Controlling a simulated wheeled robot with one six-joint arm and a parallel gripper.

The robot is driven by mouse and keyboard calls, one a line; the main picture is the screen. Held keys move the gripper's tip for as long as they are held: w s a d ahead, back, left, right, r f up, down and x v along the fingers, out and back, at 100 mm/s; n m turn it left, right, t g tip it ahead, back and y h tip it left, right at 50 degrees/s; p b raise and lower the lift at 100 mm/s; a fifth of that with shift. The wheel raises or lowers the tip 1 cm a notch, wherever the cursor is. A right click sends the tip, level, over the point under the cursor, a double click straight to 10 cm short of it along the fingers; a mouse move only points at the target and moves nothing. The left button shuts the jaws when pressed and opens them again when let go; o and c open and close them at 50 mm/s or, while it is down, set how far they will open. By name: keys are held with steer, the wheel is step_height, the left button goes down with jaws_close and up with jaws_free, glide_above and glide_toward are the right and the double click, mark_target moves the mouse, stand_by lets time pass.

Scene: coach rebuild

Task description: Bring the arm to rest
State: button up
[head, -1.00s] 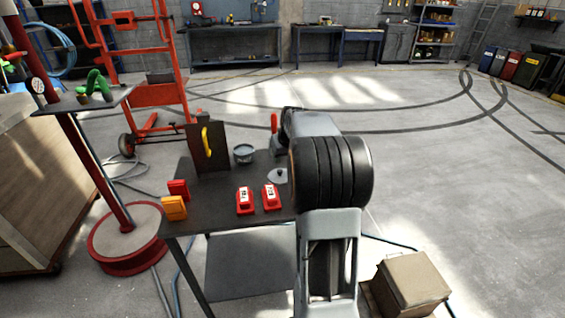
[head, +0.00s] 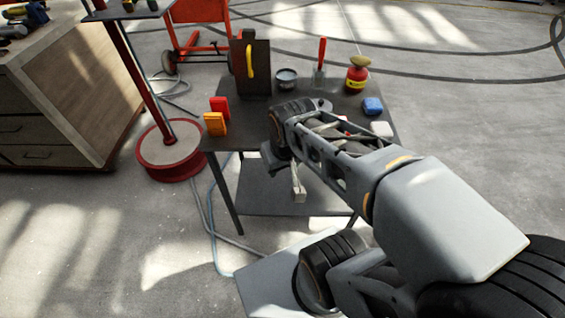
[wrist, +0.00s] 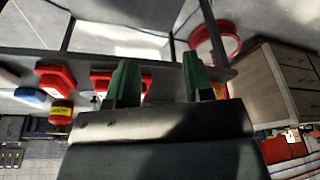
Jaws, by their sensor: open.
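My gripper (head: 297,186) hangs in front of the near edge of the dark work table (head: 262,88) in the head view, and my arm reaches to it from the lower right. In the wrist view its two green fingers (wrist: 158,72) stand apart with nothing between them. Part of the gripper is hidden behind my wrist in the head view.
On the table are a panel with a yellow handle (head: 250,62), a grey tin (head: 286,79), a red bottle (head: 356,77), a blue block (head: 373,106) and red cases (wrist: 55,78). A red-based post (head: 172,152) and wooden cabinet (head: 90,80) stand left.

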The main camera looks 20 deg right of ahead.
stand_by(0.3)
step_height(320, 180, up, 12)
steer(key=p, duration=1.1)
steer(key=shift+s+a+t, duration=0.2)
steer(key=shift+s+t, duration=0.05)
steer(key=shift+t, duration=0.05)
